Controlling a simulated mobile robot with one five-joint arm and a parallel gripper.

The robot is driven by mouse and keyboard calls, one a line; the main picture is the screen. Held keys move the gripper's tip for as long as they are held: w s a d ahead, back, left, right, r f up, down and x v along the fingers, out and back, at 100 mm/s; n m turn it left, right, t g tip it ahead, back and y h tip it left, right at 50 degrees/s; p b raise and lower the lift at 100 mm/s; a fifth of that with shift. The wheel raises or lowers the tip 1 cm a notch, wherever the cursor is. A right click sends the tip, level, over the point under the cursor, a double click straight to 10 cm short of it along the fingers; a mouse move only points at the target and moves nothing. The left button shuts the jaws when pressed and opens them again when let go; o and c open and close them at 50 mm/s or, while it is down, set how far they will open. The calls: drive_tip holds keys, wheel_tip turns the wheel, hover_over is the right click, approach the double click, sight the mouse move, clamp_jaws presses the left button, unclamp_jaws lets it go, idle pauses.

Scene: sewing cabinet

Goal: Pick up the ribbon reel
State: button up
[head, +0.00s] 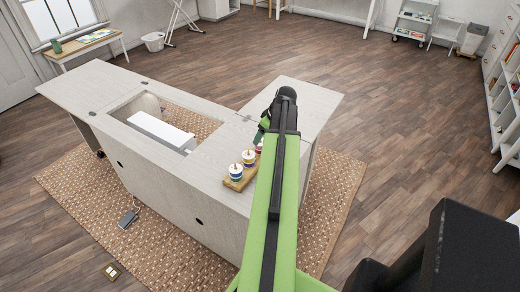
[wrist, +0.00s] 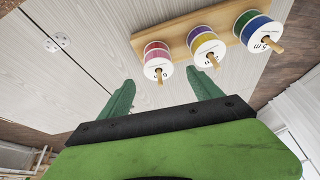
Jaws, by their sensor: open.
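Three ribbon reels stand on pegs on a wooden rack (wrist: 178,33), which lies on the pale cabinet top. In the wrist view they are a red reel (wrist: 157,56), a purple-and-yellow reel (wrist: 206,44) and a blue-and-green reel (wrist: 257,30). In the head view the two nearer reels (head: 236,170) (head: 249,156) show, and the red one is mostly hidden by my arm. My gripper (wrist: 160,84) is open with green fingers. The red reel appears between and just beyond the fingertips; I cannot tell whether they touch. The other reels are to the right.
The sewing cabinet (head: 180,175) has a recess with a white machine bed (head: 160,130) left of the rack. Bare cabinet top (head: 300,97) lies beyond my gripper. A woven rug (head: 85,190) and a foot pedal (head: 128,217) lie on the floor.

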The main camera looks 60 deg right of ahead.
sight(261, 142)
drive_tip(key=b+x, duration=0.5)
drive_tip(key=shift+s+f, duration=0.2)
drive_tip(key=shift+f, duration=0.1)
drive_tip(key=shift+r, duration=0.2)
drive_tip(key=c, duration=1.4)
